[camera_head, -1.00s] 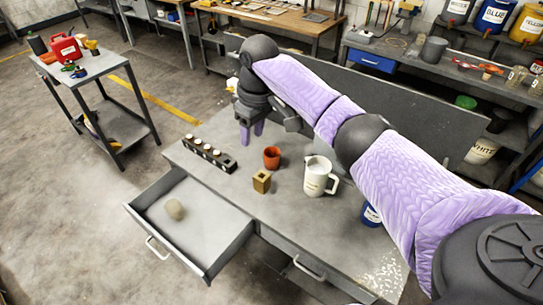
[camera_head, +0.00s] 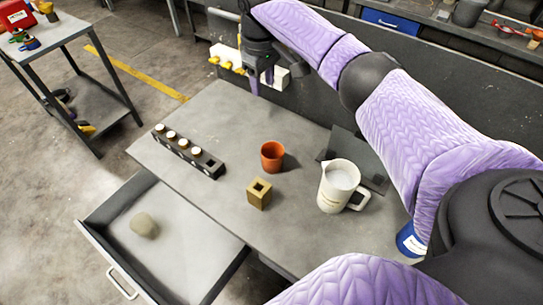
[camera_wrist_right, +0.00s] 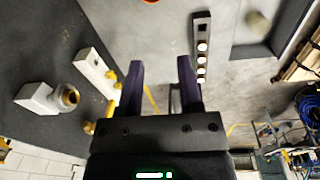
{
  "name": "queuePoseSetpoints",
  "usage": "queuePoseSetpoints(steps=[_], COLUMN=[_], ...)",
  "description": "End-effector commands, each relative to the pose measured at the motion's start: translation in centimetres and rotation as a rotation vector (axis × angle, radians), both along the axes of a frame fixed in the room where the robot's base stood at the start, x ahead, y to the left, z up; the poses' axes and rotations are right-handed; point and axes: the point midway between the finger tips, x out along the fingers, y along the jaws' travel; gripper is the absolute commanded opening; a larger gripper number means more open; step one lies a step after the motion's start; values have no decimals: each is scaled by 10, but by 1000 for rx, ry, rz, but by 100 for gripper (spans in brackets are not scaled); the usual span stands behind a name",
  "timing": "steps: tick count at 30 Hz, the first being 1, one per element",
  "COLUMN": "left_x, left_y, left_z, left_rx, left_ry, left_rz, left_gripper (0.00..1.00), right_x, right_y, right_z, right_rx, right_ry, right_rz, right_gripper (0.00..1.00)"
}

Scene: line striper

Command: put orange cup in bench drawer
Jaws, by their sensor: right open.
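The orange cup (camera_head: 272,156) stands upright on the grey bench (camera_head: 225,125), between the strip of white-topped pieces and the white pitcher. The bench drawer (camera_head: 187,236) is pulled open at the lower left, with a pale stone-like lump (camera_head: 144,225) inside. My right gripper (camera_head: 260,82) is above the bench's far edge, beyond the cup and apart from it. In the right wrist view its fingers (camera_wrist_right: 160,82) are open with nothing between them. There only a sliver of the cup (camera_wrist_right: 150,1) shows at the top edge. My left gripper is not in view.
The dark strip (camera_head: 188,152), a brass-coloured block (camera_head: 259,194) and the white pitcher (camera_head: 339,186) stand around the cup. A blue can (camera_head: 410,241) is at the right. Wall fittings with yellow parts (camera_head: 228,60) are behind my gripper. The space above the drawer is clear.

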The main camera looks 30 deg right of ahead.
Motion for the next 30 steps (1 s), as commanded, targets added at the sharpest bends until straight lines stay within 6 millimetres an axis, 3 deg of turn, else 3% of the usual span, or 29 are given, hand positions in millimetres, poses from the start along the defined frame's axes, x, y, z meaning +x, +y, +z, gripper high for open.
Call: queuePoseSetpoints(steps=[1,5,9,12,15,20,30], left_x=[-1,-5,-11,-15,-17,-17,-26], left_y=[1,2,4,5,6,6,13], left_z=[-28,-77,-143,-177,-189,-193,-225], left_rx=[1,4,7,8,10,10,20], left_ry=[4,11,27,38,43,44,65], left_rz=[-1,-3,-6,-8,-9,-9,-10], left_gripper=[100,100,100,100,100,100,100], right_x=[0,1,1,2,2,2,5], right_y=[0,0,0,0,0,-1,-4], right_z=[-30,-82,-155,-194,-208,-220,-294], right_rx=[0,0,0,0,0,0,0], right_ry=[3,12,28,38,41,43,45], right_rz=[0,0,1,0,0,0,1], right_gripper=[45,45,45,45,45,45,45])
